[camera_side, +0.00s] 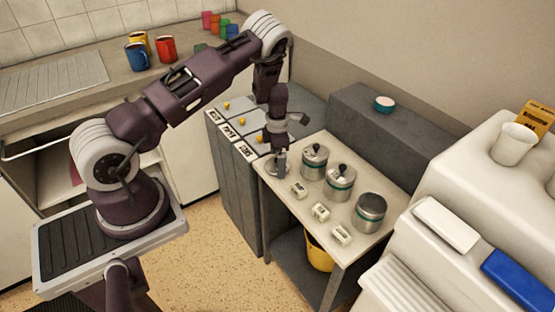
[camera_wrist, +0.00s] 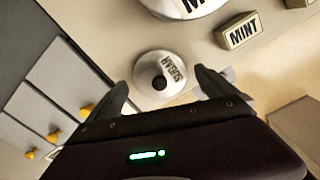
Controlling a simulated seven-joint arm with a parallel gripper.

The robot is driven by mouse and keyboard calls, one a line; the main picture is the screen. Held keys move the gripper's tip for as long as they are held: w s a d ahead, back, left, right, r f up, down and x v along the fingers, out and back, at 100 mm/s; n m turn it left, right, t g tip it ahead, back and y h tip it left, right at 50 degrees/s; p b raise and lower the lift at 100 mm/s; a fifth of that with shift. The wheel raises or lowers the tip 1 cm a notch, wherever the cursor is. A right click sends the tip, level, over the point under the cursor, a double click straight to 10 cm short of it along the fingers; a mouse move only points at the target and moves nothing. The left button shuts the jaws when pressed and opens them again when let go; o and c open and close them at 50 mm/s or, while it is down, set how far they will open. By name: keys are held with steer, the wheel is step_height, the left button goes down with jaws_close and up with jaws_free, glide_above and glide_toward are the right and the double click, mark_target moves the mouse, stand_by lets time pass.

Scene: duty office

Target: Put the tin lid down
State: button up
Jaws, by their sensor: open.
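The tin lid (camera_wrist: 147,66) is a round silver disc with a black knob and the word SUGAR. It appears to lie on the small table's top near its edge. In the side view the lid (camera_side: 270,170) is partly hidden by my gripper (camera_side: 280,167). In the wrist view the open fingers of my gripper (camera_wrist: 162,86) stand on either side of the lid, with a gap visible around it. Two tins (camera_side: 314,164) (camera_side: 340,185) have black-knobbed tops. A third tin (camera_side: 370,214) shows no knob.
The small table (camera_side: 285,206) also holds label blocks (camera_side: 320,212), including a MINT block (camera_wrist: 241,32). A grey cabinet with yellow knobs (camera_side: 238,190) adjoins its left side. A dark grey ledge (camera_side: 385,135) runs behind, and a white appliance (camera_side: 465,170) stands right.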

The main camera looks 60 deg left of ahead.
step_height(320, 180, up, 12)
steer(key=s+d+r+m+t+h, duration=0.1)
steer(key=s+d+r+m, duration=0.2)
steer(key=d+r+m, duration=0.55)
steer(key=s+d+r+m+t+h, duration=0.1)
steer(key=s+d+r+m, duration=0.4)
steer(key=r, duration=0.7)
steer(key=s+d+r+m+t, duration=0.2)
steer(key=s+d+r+m, duration=0.5)
steer(key=s+m, duration=0.15)
steer(key=s+m+t+y, duration=0.1)
steer(key=s+m+y, duration=0.1)
steer(key=s+m, duration=0.7)
steer(key=shift+s+t, duration=0.3)
steer(key=shift+s, duration=0.65)
